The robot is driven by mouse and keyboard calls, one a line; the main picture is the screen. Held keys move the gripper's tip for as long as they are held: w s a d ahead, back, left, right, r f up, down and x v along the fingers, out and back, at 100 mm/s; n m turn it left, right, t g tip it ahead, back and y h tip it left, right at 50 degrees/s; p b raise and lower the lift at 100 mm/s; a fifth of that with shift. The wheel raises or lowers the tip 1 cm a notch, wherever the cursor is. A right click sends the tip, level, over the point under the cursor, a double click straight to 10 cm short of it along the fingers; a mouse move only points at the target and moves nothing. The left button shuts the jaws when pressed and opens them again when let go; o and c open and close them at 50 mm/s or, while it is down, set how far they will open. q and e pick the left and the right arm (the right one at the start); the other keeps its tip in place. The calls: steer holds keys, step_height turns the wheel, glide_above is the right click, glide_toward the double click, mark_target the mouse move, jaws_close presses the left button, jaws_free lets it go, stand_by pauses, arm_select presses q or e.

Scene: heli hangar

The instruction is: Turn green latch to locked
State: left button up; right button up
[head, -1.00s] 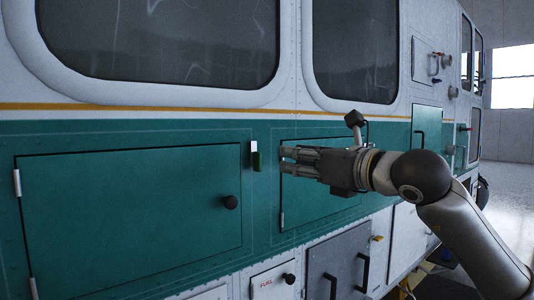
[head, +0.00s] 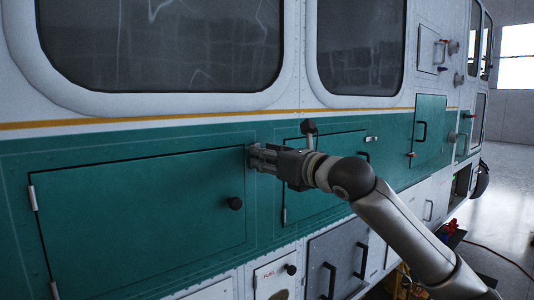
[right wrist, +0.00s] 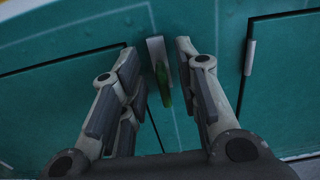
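The green latch (right wrist: 163,88) shows in the right wrist view, hanging down from a pale plate (right wrist: 155,48) on the teal panel. My right gripper (right wrist: 156,58) is open, with one finger on each side of the latch. Small gaps show between the fingers and the latch. In the head view my right gripper (head: 254,157) points left at the panel between two hatch doors and hides the latch. My left gripper is not in view.
Another hatch (head: 300,208) lies behind my right arm. Lower grey doors (head: 338,255) have black handles. Open floor (head: 510,200) shows at the right.

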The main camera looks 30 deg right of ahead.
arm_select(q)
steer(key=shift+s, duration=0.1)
arm_select(e)
steer(key=shift+c, duration=0.2)
jaws_close()
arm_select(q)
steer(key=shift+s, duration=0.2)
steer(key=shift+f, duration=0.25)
arm_select(e)
steer(key=n+b, duration=0.1)
steer(key=n, duration=0.1)
steer(key=a+n+b, duration=0.1)
steer(key=n, duration=0.2)
steer(key=n+b, duration=0.2)
steer(key=shift+a+f+n, duration=0.15)
steer(key=shift+f+n, duration=0.15)
steer(key=n, duration=0.1)
steer(key=n+b, duration=0.1)
steer(key=n, duration=0.3)
steer(key=shift+s+a+f+b, duration=0.1)
steer(key=shift+a+f+b, duration=0.2)
steer(key=shift+f+b, duration=0.05)
arm_select(q)
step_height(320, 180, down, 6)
steer(key=shift+b, duration=0.4)
arm_select(e)
steer(key=n, duration=0.5)
steer(key=shift+f, duration=0.4)
steer(key=shift+a, duration=0.1)
